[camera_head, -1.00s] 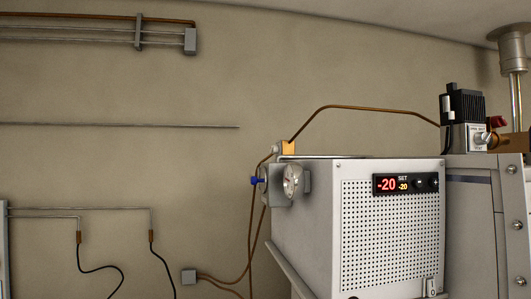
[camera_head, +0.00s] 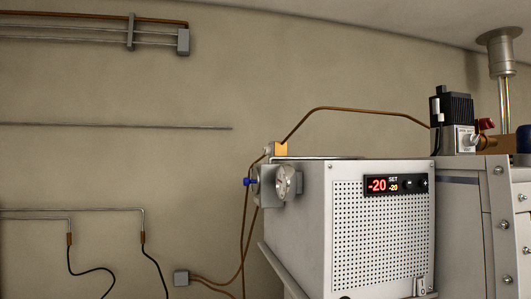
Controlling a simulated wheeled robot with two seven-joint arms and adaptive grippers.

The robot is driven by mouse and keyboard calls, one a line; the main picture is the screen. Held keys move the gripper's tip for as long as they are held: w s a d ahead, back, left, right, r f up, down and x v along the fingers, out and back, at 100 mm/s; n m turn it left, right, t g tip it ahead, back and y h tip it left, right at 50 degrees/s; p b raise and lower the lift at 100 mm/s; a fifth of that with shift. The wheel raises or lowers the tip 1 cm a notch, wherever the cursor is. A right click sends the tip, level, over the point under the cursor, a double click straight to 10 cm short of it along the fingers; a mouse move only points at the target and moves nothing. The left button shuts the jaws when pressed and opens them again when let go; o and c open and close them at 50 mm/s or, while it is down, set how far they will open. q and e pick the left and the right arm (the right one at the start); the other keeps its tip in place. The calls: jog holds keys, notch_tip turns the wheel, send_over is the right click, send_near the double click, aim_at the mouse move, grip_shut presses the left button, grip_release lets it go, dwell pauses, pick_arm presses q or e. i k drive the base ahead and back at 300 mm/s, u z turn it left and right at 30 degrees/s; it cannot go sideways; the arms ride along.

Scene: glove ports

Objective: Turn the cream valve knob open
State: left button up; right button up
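I see no knob that I can clearly name as the cream valve knob. A small pale knob-like part (camera_head: 471,139) sits on the grey block under a black motor-like unit (camera_head: 454,107) at the right; it is too small to tell what it is. A dark red knob (camera_head: 486,124) is just right of it. A blue handle (camera_head: 249,182) sits beside a round gauge (camera_head: 285,181) on the left side of a white chiller box. Neither of my grippers is in view.
The white perforated box (camera_head: 385,240) shows a red "-20" display (camera_head: 377,185). A grey metal cabinet (camera_head: 465,235) stands to its right. A copper pipe (camera_head: 350,108) arches between the units. Thin pipes and black cables (camera_head: 88,272) run along the beige wall at left.

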aim_at(267, 150)
jog(key=u, duration=2.55)
jog(key=i, duration=1.8)
jog(key=z, duration=2.8)
